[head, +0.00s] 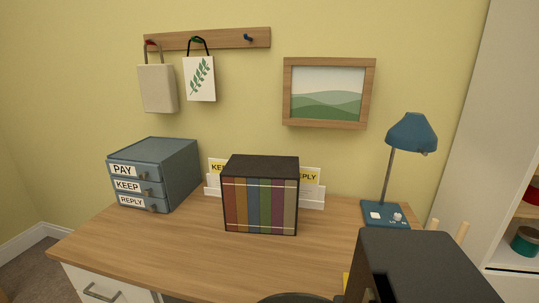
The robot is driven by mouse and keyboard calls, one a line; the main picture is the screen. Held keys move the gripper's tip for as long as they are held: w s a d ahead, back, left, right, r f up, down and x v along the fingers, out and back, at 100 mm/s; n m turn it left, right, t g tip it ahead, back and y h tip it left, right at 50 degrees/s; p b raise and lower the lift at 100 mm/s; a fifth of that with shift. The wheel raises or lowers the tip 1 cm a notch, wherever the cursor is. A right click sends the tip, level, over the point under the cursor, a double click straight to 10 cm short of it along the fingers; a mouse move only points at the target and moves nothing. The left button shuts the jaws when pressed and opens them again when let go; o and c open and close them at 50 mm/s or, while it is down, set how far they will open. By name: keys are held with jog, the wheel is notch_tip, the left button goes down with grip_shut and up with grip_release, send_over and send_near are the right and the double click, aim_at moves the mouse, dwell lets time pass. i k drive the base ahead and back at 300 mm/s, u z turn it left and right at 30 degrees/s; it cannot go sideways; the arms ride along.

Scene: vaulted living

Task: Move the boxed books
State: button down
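The boxed books (260,199) stand upright on the wooden desk (160,243), near its middle. They are a row of several spines in muted red, brown, green, blue and purple, inside a dark case open toward me. Behind the case is a white rack with two yellow-labelled slots, KEEP (217,167) on the left and one on the right whose visible letters read "EPLY" (309,177). The case hides the rack's middle. I cannot make out my gripper in this view. Nothing is seen touching the books.
A blue-grey drawer unit (181,164) labelled PAY, KEEP, REPLY stands at left. A blue lamp (410,134) stands at right. Desk is clear left of the books and in front.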

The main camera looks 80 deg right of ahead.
aim_at(261, 194)
jog(key=z, duration=0.75)
jog(key=k, duration=0.45)
jog(key=z, duration=0.05)
